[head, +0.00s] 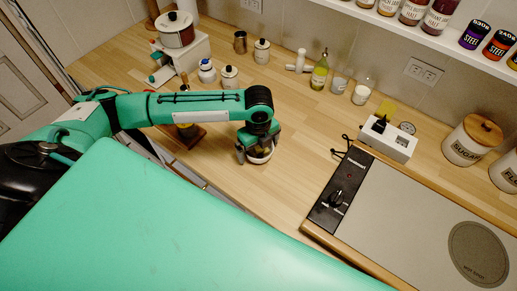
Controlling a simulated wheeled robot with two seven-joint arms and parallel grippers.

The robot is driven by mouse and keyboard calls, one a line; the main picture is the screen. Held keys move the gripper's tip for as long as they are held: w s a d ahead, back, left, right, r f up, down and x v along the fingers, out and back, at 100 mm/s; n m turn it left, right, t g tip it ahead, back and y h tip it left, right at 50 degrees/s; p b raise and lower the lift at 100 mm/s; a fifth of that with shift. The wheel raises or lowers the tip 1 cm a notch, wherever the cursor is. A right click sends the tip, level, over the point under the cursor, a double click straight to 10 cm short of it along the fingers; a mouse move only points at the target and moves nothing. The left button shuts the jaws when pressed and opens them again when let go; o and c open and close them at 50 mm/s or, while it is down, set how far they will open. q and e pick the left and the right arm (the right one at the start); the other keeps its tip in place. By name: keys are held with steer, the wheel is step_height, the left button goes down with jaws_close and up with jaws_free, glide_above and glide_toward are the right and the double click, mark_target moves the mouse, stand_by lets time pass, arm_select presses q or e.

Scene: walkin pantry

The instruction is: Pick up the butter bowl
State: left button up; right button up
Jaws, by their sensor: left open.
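The butter bowl (263,160) is a small white bowl on the wooden counter, near its front edge, at the middle of the head view. My left gripper (256,154) points down over it, open, with its fingers at the bowl's rim. The gripper and wrist hide much of the bowl and its contents. I cannot tell whether the fingers touch it. My right gripper is not in view.
A wooden block (190,135) sits partly behind my left arm. Small lidded jars (229,77), a green-yellow bottle (320,74) and white cups stand toward the back. A hotplate (420,205) lies to the right. The counter between bowl and hotplate is clear.

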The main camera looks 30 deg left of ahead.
arm_select(q)
steer(key=c, duration=1)
